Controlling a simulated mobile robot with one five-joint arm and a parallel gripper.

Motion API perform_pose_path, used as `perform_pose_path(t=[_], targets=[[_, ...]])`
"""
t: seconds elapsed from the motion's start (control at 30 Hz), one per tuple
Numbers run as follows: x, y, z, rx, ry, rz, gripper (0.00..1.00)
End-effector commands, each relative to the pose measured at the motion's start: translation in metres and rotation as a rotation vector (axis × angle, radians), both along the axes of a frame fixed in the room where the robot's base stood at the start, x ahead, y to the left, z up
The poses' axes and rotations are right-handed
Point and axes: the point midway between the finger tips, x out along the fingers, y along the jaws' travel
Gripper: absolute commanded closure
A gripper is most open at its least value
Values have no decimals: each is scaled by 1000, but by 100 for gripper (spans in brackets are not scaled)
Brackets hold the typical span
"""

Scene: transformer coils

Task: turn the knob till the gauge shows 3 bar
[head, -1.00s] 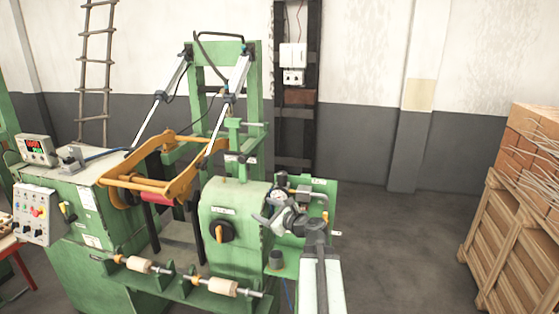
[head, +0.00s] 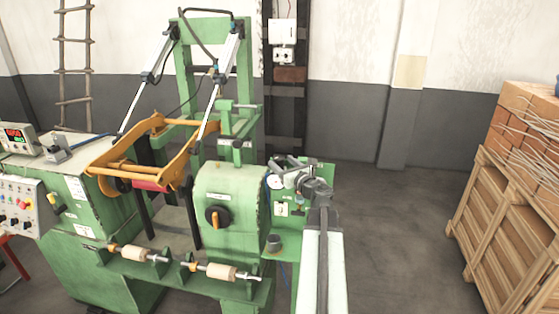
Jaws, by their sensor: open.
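The small round white gauge (head: 274,182) is on the green panel (head: 326,176) at the right end of the machine. Its dial is too small to read. My gripper (head: 280,166) is open, in front of the upper part of this panel, just above and right of the gauge in the picture. The jaws are small and I see nothing held between them. I cannot make out the gauge's knob; my gripper and wrist cover part of the panel. Whether the gripper touches anything there I cannot tell.
A black rotary switch with an orange handle (head: 217,217) is on the green housing (head: 232,190) left of the panel. A dark cup (head: 274,243) stands below the panel. Wooden crates with bricks (head: 510,225) stand at right. The floor between is clear.

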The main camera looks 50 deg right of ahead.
Motion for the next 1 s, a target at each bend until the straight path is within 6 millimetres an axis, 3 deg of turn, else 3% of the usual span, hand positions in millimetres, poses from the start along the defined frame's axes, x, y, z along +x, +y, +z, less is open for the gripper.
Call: perform_pose_path(t=[0.03, 0.17, 0.43, 0.6, 0.67, 1.0], targets=[[12, -5, 0, 0, 0, 3, 39], [29, -10, 0, -1, 0, 0, 39], [32, -10, 0, -1, 0, 0, 39], [32, -10, 0, -1, 0, -1, 86], [32, -11, 0, -1, 0, -1, 100], [29, -11, 0, -1, 0, -57, 100]])
